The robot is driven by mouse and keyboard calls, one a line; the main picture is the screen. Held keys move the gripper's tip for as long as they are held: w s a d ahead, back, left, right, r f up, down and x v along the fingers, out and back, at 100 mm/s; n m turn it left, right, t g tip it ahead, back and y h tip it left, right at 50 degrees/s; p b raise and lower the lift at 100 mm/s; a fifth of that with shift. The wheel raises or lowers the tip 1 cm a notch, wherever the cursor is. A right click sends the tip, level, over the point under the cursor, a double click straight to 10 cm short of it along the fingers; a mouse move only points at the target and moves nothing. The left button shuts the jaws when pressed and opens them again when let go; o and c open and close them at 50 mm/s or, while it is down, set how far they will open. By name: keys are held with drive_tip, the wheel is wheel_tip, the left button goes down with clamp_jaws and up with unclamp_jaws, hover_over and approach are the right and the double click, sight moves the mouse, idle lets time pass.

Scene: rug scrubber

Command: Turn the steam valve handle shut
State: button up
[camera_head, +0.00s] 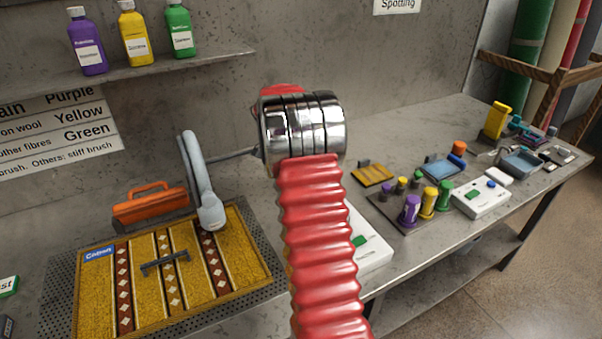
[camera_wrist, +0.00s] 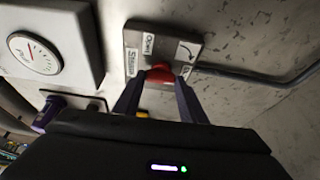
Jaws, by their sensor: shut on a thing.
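In the wrist view, a grey metal plate (camera_wrist: 190,47) on the wall carries the labels "Steam" and "Open" and a curved arrow. The red valve handle (camera_wrist: 160,73) stands out from this plate. My gripper (camera_wrist: 159,86) has its two dark fingers on either side of the red handle and is shut on it. The handle's far side and its exact turn angle are hard to tell. In the head view, my red ribbed arm and chrome wrist hide the valve and the gripper.
A white gauge box (camera_wrist: 60,60) is left of the plate, and a grey pipe (camera_wrist: 260,83) runs right. Below are a patterned rug (camera_head: 190,300), an orange-handled tool (camera_head: 150,207), a grey curved tool (camera_head: 200,185) and a white box (camera_head: 370,245). Bottles (camera_head: 134,35) stand on a shelf.

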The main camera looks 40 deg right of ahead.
drive_tip(key=shift+w+m, duration=0.1)
drive_tip(key=shift+m, duration=0.3)
drive_tip(key=o, duration=1.1)
drive_tip(key=shift+c, duration=0.2)
drive_tip(key=v, duration=1.3)
drive_tip(key=shift+r, duration=0.35)
drive_tip(key=shift+w, duration=0.15)
